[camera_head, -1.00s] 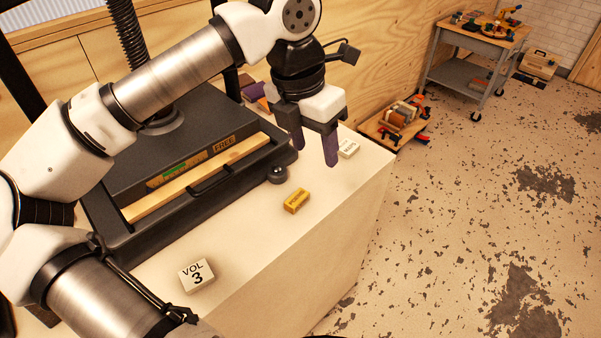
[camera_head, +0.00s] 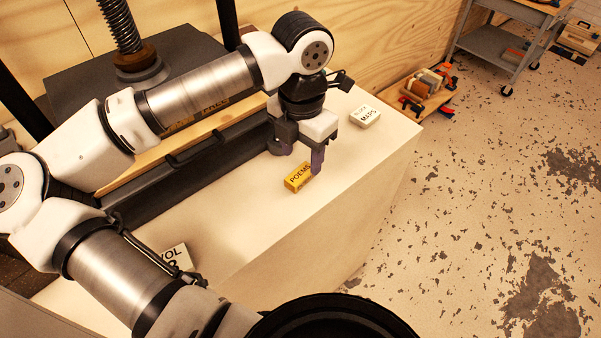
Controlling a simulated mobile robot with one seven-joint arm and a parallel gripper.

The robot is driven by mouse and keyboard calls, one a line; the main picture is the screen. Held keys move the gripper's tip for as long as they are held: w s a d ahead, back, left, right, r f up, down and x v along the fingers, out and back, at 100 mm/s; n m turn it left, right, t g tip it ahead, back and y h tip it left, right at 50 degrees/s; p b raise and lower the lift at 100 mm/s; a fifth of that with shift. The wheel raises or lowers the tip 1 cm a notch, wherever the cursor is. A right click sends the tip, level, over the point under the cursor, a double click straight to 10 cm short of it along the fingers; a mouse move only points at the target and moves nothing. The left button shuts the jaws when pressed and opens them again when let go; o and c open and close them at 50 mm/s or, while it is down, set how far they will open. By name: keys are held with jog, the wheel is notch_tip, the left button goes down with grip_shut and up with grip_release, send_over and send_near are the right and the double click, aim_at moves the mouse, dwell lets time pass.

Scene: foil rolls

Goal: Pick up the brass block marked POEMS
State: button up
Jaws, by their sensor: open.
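The brass block marked POEMS (camera_head: 297,178) lies on the pale bench top (camera_head: 235,220), its lettered face showing. My gripper (camera_head: 296,162) points down just above and behind the block, with its fingers apart. One purple-tipped finger stands at the block's right end and hides a little of it. The other finger is mostly hidden beside the gripper body. I cannot tell whether the fingers touch the block.
A white block marked MAPS (camera_head: 365,117) lies right of the gripper. A white VOL block (camera_head: 177,257) is partly hidden by my arm. The dark press (camera_head: 220,150) stands behind. The bench's right edge drops to the floor, where a wooden tray (camera_head: 425,92) sits.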

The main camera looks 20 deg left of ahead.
aim_at(301, 173)
jog(key=shift+w+a+f+p, duration=0.1)
jog(key=shift+f+p, duration=0.4)
jog(key=shift+f, duration=0.9)
jog(key=shift+w+f+p, duration=0.1)
jog(key=shift+f+p, duration=0.4)
jog(key=shift+f, duration=0.9)
grip_shut()
